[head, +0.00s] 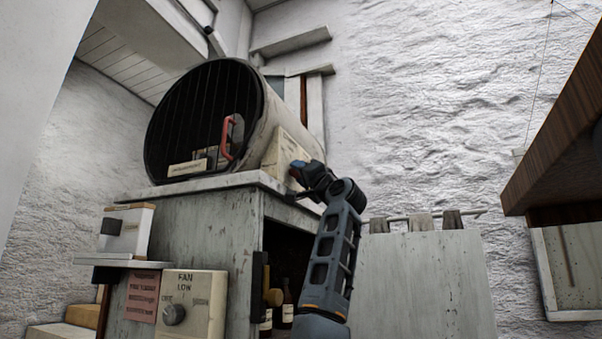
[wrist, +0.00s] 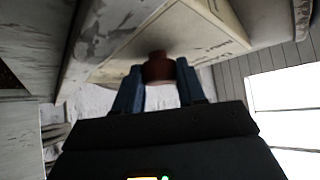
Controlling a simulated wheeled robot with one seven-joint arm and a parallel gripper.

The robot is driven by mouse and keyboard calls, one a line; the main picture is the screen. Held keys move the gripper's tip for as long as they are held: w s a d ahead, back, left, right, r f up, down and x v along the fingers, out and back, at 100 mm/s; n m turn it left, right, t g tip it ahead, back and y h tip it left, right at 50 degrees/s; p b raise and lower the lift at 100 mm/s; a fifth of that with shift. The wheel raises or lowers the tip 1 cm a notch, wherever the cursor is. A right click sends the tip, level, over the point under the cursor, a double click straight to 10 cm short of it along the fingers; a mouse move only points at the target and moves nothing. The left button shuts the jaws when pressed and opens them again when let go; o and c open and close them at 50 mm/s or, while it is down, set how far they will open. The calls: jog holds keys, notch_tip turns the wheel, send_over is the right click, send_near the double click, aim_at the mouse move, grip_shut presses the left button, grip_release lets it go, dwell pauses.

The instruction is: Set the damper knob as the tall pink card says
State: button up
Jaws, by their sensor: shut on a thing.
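My gripper (head: 298,173) reaches up to a cream box (head: 284,148) on the right side of the big dark-mouthed drum (head: 205,115). In the wrist view, its two blue fingers (wrist: 158,84) are closed on a dark red-brown knob (wrist: 158,66) that stands out from the cream box face. The knob's pointer and any marks around it cannot be made out. The knob is hidden behind my gripper in the head view. A pink card (head: 143,297) with lines of red print is on the cabinet front at lower left; its words are too small to read.
A cream fan panel (head: 205,310) with a grey knob (head: 173,314) is right of the card. A white switch box (head: 125,232) stands on a small shelf. Bottles (head: 287,309) stand inside the grey cabinet (head: 205,228). A wooden overhang (head: 560,130) is at right.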

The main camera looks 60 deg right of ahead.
jog(key=shift+m+g+h, duration=0.3)
jog(key=shift+m+g, duration=0.1)
jog(key=shift+m, duration=0.3)
jog(key=shift+r, duration=0.1)
jog(key=o, duration=1.1)
jog(key=shift+c, duration=0.2)
jog(key=b+v, duration=0.3)
jog(key=v, duration=0.5)
